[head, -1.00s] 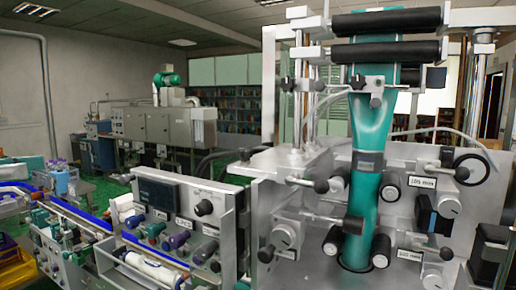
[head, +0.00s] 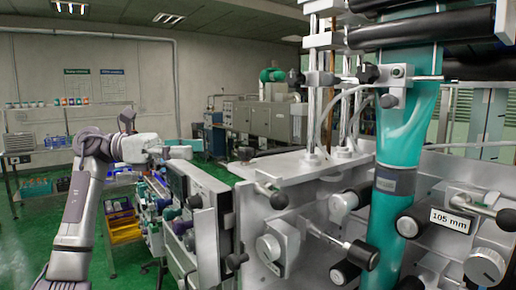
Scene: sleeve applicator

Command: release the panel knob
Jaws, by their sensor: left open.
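The panel knob (head: 195,201) is a small dark knob that sticks out from the grey control panel (head: 208,183), which I see at a steep slant left of centre. My left gripper (head: 184,147) is open, with teal parts at its front. In the picture it is above the knob and the panel's upper edge, apart from the knob and with nothing in it. I cannot tell its exact distance from the panel. My right gripper is out of view.
The sleeve machine with its teal sleeve (head: 402,135), black rollers and protruding handles fills the right side. A yellow tray (head: 124,230) is below my left arm. A shelf rack (head: 45,155) stands at the left wall. Green floor is open at the lower left.

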